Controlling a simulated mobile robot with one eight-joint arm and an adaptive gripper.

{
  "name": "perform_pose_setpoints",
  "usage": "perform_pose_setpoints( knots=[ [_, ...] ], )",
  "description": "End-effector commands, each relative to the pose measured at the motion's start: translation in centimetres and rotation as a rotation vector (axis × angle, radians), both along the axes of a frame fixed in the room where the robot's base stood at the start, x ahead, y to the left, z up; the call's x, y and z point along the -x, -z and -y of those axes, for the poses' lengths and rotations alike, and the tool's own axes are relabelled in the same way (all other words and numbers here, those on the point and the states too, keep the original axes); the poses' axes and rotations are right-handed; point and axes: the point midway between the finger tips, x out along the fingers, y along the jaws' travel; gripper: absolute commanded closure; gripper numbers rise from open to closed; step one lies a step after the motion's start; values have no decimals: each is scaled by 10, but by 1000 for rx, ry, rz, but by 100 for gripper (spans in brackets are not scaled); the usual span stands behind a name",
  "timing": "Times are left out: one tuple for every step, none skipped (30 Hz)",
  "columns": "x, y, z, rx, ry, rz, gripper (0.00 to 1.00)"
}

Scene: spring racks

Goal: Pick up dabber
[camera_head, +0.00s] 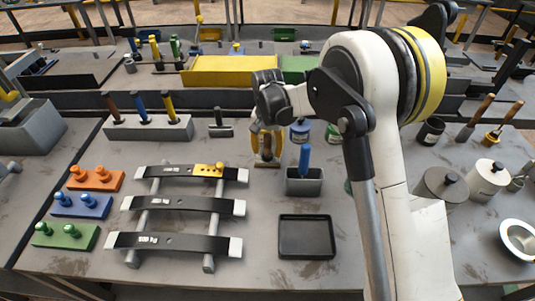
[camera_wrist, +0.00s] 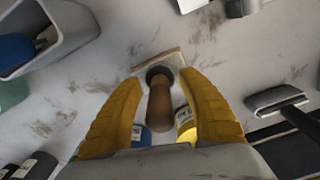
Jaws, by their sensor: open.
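What looks like the dabber has a brown wooden handle (camera_wrist: 160,107), a dark collar and a flat square pad. It stands on the grey bench, and in the head view its brown handle (camera_head: 267,151) shows below my wrist. My gripper (camera_wrist: 158,85) is open, with its yellow fingers on either side of the handle. In the wrist view, gaps show between the handle and both fingers. In the head view my gripper (camera_head: 266,143) points down over the dabber, and its fingers partly hide it.
A grey cup (camera_head: 304,187) with a blue-handled tool stands close at right. A black-headed tool (camera_head: 220,129) stands to the left, beside a holder (camera_head: 148,128) of handled tools. Small jars (camera_head: 299,131) stand behind. A black tray (camera_head: 306,251) and spring rack (camera_head: 176,211) lie in front.

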Motion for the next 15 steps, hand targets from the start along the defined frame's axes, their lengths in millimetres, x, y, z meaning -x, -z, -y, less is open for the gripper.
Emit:
perform_pose_setpoints(
  knots=[
    [0,-1,0,0,0,0,53],
    [0,-1,0,0,0,0,53],
    [0,-1,0,0,0,0,53],
    [0,-1,0,0,0,0,60],
    [0,-1,0,0,0,0,69],
    [0,-1,0,0,0,0,82],
    [0,-1,0,0,0,0,91],
    [0,-1,0,0,0,0,100],
    [0,-1,0,0,0,0,100],
    [0,-1,0,0,0,0,100],
    [0,-1,0,0,0,0,100],
    [0,-1,0,0,0,0,100],
    [0,-1,0,0,0,0,100],
    [0,-2,0,0,0,0,100],
    [0,-2,0,0,0,0,100]
  ],
)
